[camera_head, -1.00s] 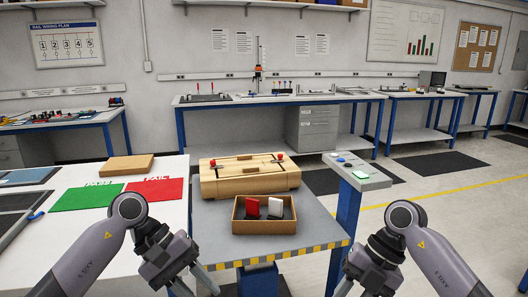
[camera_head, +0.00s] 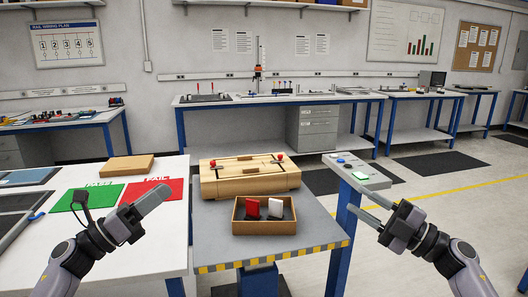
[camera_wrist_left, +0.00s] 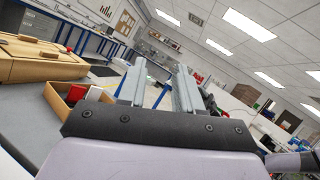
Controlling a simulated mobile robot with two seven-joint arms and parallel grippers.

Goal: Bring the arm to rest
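My left gripper (camera_head: 152,199) is raised in front of the red FAIL mat and the white table edge. In the left wrist view its two fingers (camera_wrist_left: 159,88) stand apart with nothing between them, so it is open. My right gripper (camera_head: 369,207) is open and empty, its two fingers spread toward the right edge of the grey workstation, by the button panel. Both arms are in the air, apart from each other, and I see no object held.
A wooden tray (camera_head: 264,227) with a red and a white piece stands on the grey workstation (camera_head: 215,250). Behind it is a wooden box (camera_head: 249,181) with red knobs. A button panel (camera_head: 357,172) is at the right. Green (camera_head: 84,197) and red (camera_head: 158,187) mats lie on the white table.

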